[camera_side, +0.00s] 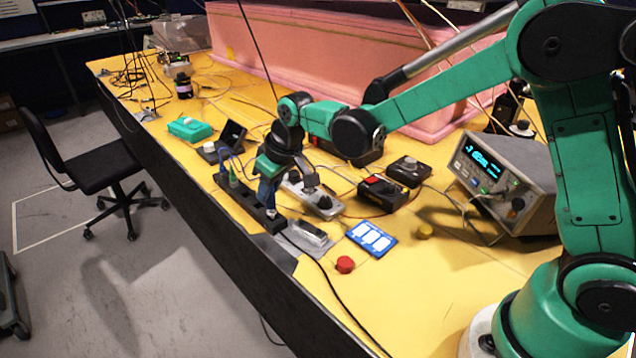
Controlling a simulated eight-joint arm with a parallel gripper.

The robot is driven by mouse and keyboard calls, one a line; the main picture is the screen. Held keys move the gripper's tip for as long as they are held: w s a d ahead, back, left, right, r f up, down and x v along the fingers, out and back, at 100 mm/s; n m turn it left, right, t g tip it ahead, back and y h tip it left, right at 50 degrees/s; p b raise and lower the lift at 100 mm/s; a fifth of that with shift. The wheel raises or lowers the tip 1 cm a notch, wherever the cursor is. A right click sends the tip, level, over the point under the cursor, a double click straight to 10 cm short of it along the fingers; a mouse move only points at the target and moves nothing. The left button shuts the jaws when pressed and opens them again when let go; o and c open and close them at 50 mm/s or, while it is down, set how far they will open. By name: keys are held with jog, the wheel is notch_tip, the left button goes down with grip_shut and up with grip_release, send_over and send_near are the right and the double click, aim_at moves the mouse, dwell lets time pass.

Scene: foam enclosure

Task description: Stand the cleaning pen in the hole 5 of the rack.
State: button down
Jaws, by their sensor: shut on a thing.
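The rack (245,203) is a long black bar near the table's left edge. A green-tipped item (233,178) and a blue item stand near its far end. My gripper (271,182) is over the near part of the rack, pointing down. It is shut on a slim blue thing, which I take to be the cleaning pen (268,193). The pen looks roughly upright, with its lower end close to the rack. I cannot tell whether that end is in a hole, or which hole. The jaws partly hide the pen.
A grey switch box (322,203) and a black box with a red top (382,193) stand close on the right. A blue card (371,238), a red knob (345,264) and a bench meter (505,180) are nearby. Cables cross the yellow table.

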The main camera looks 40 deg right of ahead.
jog(key=shift+f, duration=0.6)
jog(key=c, duration=0.6)
grip_release()
jog(key=shift+r, duration=0.1)
jog(key=shift+v, duration=2.7)
